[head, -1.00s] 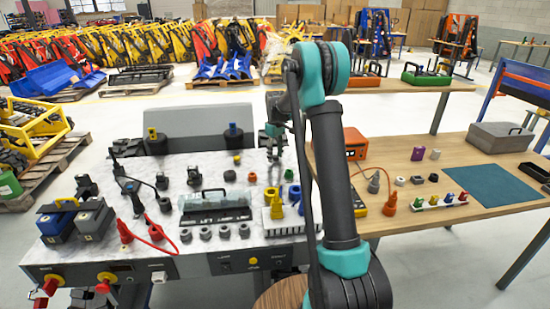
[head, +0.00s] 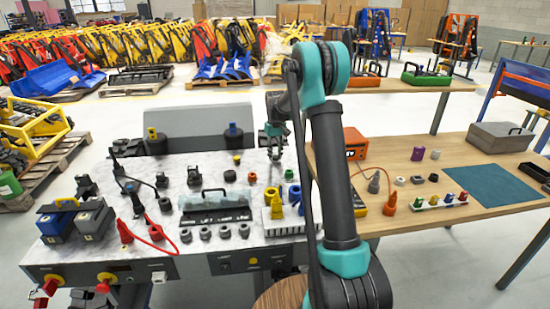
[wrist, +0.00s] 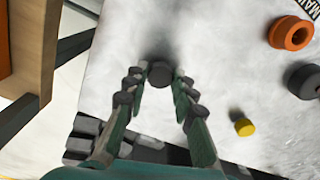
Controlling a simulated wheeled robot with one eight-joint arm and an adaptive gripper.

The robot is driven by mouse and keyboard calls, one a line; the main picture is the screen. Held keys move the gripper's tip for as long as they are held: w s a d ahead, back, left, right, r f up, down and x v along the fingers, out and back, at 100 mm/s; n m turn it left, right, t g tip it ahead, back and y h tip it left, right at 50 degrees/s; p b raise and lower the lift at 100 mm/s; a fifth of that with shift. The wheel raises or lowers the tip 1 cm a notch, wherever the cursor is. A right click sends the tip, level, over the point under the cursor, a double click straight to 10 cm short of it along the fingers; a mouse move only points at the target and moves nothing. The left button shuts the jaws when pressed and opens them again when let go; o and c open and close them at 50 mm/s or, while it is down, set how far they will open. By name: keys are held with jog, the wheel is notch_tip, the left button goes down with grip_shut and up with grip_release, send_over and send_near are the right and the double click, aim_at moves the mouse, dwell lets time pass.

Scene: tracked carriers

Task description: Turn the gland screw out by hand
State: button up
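My gripper (wrist: 159,76) points down at the pale marbled bench top in the wrist view. Its two fingers stand apart, with a dark grey round knob-like part (wrist: 160,74) between the fingertips. This is likely the gland screw, but its thread and seat cannot be made out. Thin gaps seem to show between the part and the fingertips, so the fingers look open around it. In the head view my gripper (head: 275,143) is low over the back right of the marbled bench (head: 260,160). The part beneath it cannot be made out there.
An orange ring (wrist: 291,33), a dark grey ring (wrist: 303,81) and a small yellow cap (wrist: 243,125) lie right of my gripper. A clear-sided case (head: 215,203) and several grey fittings stand nearer the front. A wooden table (head: 400,155) adjoins on the right.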

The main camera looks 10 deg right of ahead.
jog(key=c, duration=0.3)
jog(key=n, duration=0.7)
jog(key=shift+n, duration=1.4)
jog(key=shift+n, duration=1.2)
jog(key=n, duration=0.3)
jog(key=shift+n, duration=0.3)
jog(key=n, duration=0.3)
jog(key=shift+n, duration=0.4)
